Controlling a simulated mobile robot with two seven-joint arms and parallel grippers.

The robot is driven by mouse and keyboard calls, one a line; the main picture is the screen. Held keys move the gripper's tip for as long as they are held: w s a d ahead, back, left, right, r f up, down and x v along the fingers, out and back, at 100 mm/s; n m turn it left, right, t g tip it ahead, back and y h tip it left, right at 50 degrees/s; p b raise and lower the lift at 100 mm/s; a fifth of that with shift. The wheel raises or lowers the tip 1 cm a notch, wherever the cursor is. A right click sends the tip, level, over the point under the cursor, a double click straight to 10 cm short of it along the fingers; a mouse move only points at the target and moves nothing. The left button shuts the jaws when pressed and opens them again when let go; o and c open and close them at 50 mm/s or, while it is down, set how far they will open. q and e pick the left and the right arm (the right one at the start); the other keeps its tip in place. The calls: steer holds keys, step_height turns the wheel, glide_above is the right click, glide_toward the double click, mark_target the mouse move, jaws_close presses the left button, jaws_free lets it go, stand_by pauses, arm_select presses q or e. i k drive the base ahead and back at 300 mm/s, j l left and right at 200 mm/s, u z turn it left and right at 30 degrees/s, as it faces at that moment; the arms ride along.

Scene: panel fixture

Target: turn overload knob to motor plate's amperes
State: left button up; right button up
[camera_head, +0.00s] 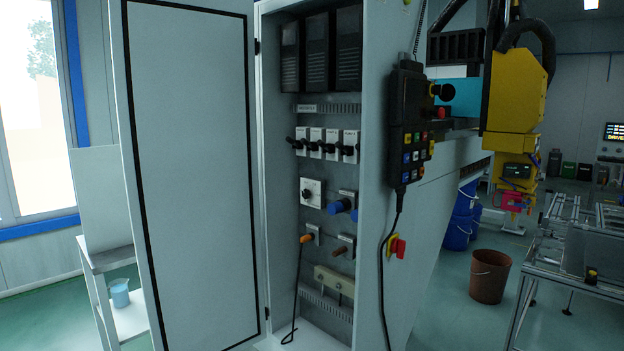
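An open control cabinet (361,190) stands in the middle of the view. Inside it, a white square plate with a dark round knob (306,194) sits below a row of small white switch units (332,145); it may be the overload knob, but its scale is too small to read. A larger blue knob (339,206) sticks out to its right. Orange (305,239) and brown (340,251) handles are lower down. I cannot make out a motor plate. Neither of my grippers shows.
The cabinet door (190,180) hangs open to the left. A button pendant (408,125) hangs on the cabinet's right side, above a red-and-yellow switch (396,246). A yellow machine (515,90), a brown bucket (489,277) and a metal frame (590,255) stand right.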

mark_target(306, 194)
steer(key=i+z, duration=0.2)
steer(key=i, duration=0.2)
steer(key=i+j+z, duration=0.25)
steer(key=i, duration=0.15)
steer(key=i+z, duration=0.2)
steer(key=i, duration=0.25)
